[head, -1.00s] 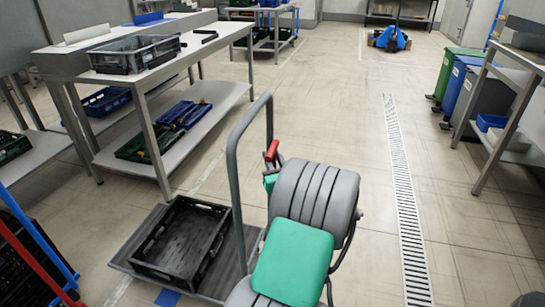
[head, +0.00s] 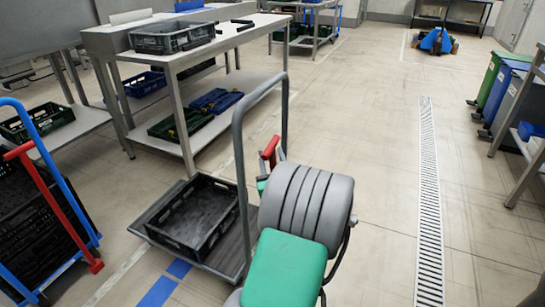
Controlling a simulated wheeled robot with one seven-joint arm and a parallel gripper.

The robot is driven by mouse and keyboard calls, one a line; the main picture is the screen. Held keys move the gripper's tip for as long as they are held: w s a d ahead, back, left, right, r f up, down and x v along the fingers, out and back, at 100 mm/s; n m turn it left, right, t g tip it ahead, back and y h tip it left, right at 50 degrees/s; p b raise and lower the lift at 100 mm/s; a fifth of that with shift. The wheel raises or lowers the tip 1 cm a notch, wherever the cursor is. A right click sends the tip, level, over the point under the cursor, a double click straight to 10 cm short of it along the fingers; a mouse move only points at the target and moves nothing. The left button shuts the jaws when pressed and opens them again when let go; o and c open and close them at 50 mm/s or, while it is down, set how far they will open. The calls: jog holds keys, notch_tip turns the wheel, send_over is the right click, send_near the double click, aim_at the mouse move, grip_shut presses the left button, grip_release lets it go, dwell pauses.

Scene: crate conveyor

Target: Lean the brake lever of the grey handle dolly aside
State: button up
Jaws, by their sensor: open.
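The grey handle dolly has a tall grey hoop handle (head: 238,135) and a flat deck (head: 160,238). A red grip (head: 270,148), which looks like the top of its brake lever, shows beside the handle's right leg. The rest of the lever is hidden behind my arm. My gripper (head: 281,154) is mostly hidden behind my own grey and green arm; only a small part shows, close beside the red grip. It is open. I cannot tell whether it touches the lever.
A black crate (head: 157,239) lies on the deck. A blue-handled dolly (head: 45,140) with a red lever (head: 62,213) and black crates stands at left. A steel table (head: 190,150) stands behind. Floor right of my arm, along the drain grate (head: 428,190), is clear.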

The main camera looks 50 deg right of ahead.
jog(key=shift+s+d, duration=0.15)
jog(key=shift+s+a+f, duration=0.15)
jog(key=shift+s+a, duration=0.05)
jog(key=shift+s, duration=0.05)
jog(key=b+v, duration=0.1)
jog(key=v, duration=0.6)
jog(key=shift+b, duration=0.3)
jog(key=shift+a, duration=0.1)
